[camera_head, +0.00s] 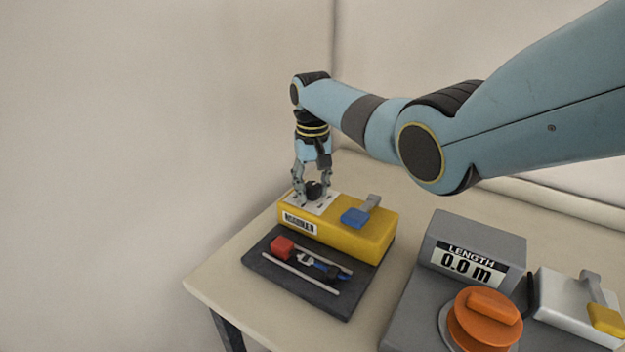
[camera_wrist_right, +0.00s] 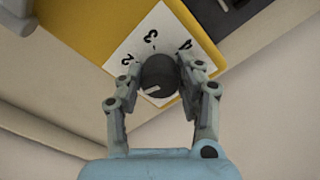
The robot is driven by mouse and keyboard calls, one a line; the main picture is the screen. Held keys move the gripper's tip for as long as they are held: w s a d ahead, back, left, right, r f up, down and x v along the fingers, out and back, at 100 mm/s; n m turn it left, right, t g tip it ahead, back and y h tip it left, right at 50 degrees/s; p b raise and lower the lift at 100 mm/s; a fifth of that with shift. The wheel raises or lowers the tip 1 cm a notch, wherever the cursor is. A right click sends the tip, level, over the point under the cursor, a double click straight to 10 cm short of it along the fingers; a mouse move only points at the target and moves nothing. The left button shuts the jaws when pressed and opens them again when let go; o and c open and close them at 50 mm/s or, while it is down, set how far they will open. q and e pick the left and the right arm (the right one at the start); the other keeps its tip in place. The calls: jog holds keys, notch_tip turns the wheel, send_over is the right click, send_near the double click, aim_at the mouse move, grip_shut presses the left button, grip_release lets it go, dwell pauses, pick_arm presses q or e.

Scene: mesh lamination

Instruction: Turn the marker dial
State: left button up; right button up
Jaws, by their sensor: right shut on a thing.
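The marker dial (camera_head: 314,189) is a black round knob on a white plate (camera_head: 327,207) on top of the yellow marker box (camera_head: 345,237). In the right wrist view the dial (camera_wrist_right: 158,75) has a white pointer line aimed at the lower left. The white plate (camera_wrist_right: 150,33) around it shows the numbers 2, 3 and 4. My right gripper (camera_head: 313,195) points down from above, its fingers on both sides of the dial. In the right wrist view the gripper (camera_wrist_right: 160,80) is shut on the dial. My left gripper is not in view.
A blue lever (camera_head: 356,216) is on the marker box. A dark tray (camera_head: 300,283) with a red block (camera_head: 282,247) lies in front. At right are a grey length display (camera_head: 470,262) reading 0.0 m, an orange knob (camera_head: 487,318) and a yellow-handled lever (camera_head: 606,319).

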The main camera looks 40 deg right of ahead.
aim_at(312, 185)
jog(key=m+p, duration=0.1)
jog(key=m, duration=0.2)
jog(key=shift+r+m+p, duration=0.15)
jog(key=shift+m+p, duration=0.25)
jog(key=m+p, duration=0.1)
jog(key=m, duration=0.3)
jog(key=shift+w+m, duration=0.1)
jog(key=shift+m, duration=0.3)
jog(key=o, duration=1.1)
jog(key=shift+o, duration=0.2)
notch_tip(312, 185, up, 12)
jog(key=shift+f, duration=0.2)
